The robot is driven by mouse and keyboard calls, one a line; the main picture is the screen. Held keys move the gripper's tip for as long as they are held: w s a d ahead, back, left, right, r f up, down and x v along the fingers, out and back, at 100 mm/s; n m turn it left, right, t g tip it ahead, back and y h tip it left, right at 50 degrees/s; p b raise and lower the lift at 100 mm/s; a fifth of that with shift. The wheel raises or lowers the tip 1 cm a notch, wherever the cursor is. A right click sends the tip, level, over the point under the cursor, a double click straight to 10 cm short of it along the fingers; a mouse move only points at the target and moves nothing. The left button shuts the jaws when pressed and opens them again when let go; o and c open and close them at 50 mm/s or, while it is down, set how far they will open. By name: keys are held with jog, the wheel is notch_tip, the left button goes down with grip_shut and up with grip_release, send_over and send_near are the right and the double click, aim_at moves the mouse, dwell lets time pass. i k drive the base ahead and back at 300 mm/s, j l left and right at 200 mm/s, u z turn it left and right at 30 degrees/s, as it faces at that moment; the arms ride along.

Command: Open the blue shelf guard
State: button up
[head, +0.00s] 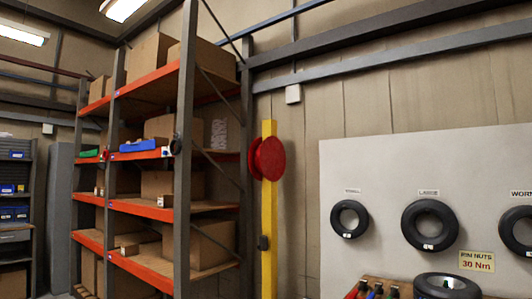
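A blue strip (139,146), which looks like the blue shelf guard, lies along the front edge of the middle shelf level of the tall rack (185,110). It spans part of the right bay, just above the orange beam. A small pale round part (165,151) sits at its right end, beside the grey upright. Whether the guard is latched cannot be told at this size. My gripper is not in view.
A green strip (90,153) sits on the left bay at the same level. Cardboard boxes (150,60) fill the shelves. A yellow post (269,220) with a red disc (267,158) stands right of the rack. A white board (380,180) with tyres is at right.

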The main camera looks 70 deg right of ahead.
aim_at(148, 145)
jog(key=z, duration=1.25)
jog(key=i+u, duration=0.15)
jog(key=i, duration=0.3)
